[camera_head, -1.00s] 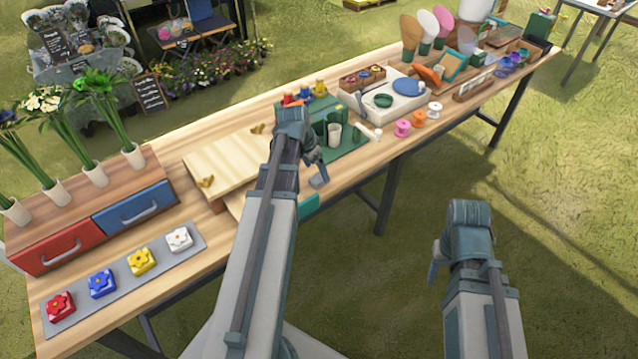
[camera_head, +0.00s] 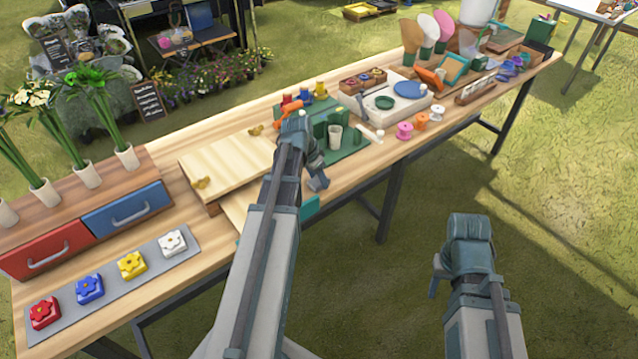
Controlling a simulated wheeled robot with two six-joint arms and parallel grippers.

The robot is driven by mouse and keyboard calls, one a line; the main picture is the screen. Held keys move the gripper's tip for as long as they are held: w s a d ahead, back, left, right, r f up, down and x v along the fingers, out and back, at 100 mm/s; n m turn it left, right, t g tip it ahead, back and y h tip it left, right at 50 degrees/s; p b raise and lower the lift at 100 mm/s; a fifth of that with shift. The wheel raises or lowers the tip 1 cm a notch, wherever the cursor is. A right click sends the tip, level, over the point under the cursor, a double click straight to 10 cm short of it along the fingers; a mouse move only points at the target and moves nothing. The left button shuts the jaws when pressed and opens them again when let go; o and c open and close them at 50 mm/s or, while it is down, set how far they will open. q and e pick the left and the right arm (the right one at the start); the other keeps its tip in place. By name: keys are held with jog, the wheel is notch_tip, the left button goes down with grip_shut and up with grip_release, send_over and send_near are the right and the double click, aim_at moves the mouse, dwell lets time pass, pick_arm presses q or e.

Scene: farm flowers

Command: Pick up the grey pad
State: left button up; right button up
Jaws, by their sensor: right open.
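A long flat grey mat (camera_head: 113,287) lies on the front left of the wooden table, under a red, a blue, a yellow and a white flower block; it is the only grey pad I can make out. My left gripper (camera_head: 318,174) is over the table's middle, beside the green work mat and well right of the grey mat. Its fingers are small and partly hidden, so I cannot tell how far apart they are. My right gripper (camera_head: 436,275) is open and empty, out over the grass in front of the table, away from the pad.
A drawer unit (camera_head: 90,232) with red and blue fronts and flower vases stands behind the grey mat. A pale wooden board (camera_head: 225,165) lies left of my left arm. The green work mat (camera_head: 345,148) holds a cup. Spools and a white turntable tray (camera_head: 400,105) stand further right.

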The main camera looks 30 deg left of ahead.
aim_at(317, 181)
pick_arm(q)
grip_shut()
jog(key=shift+r, duration=0.1)
notch_tip(317, 181, up, 10)
jog(key=p, duration=1)
jog(key=shift+c, duration=0.8)
grip_release()
jog(key=c, duration=0.5)
jog(key=shift+s+a, duration=0.1)
